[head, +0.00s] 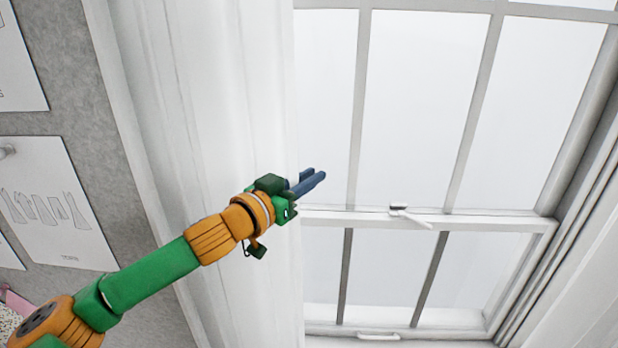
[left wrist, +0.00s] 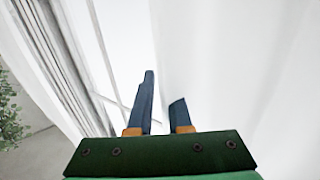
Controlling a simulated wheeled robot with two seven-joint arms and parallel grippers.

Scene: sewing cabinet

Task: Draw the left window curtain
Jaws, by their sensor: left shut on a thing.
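The left window curtain (head: 215,90) is white and hangs in soft folds down the left side of the window (head: 430,110). Its free edge runs roughly vertically just left of the glass. My left gripper (head: 314,178) reaches across the curtain from the lower left, with its blue fingers at that edge. In the left wrist view the fingers (left wrist: 163,112) are close together, with white curtain cloth (left wrist: 225,70) beside and behind them. The gripper is shut on the curtain, though the pinched cloth is hard to make out. My right gripper is not in view.
The window has a pale frame, a sash latch (head: 410,214) on its middle rail and a handle (head: 379,337) at the bottom. A grey wall with pinned pattern sheets (head: 45,195) is at left. A green plant (left wrist: 10,112) shows in the left wrist view.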

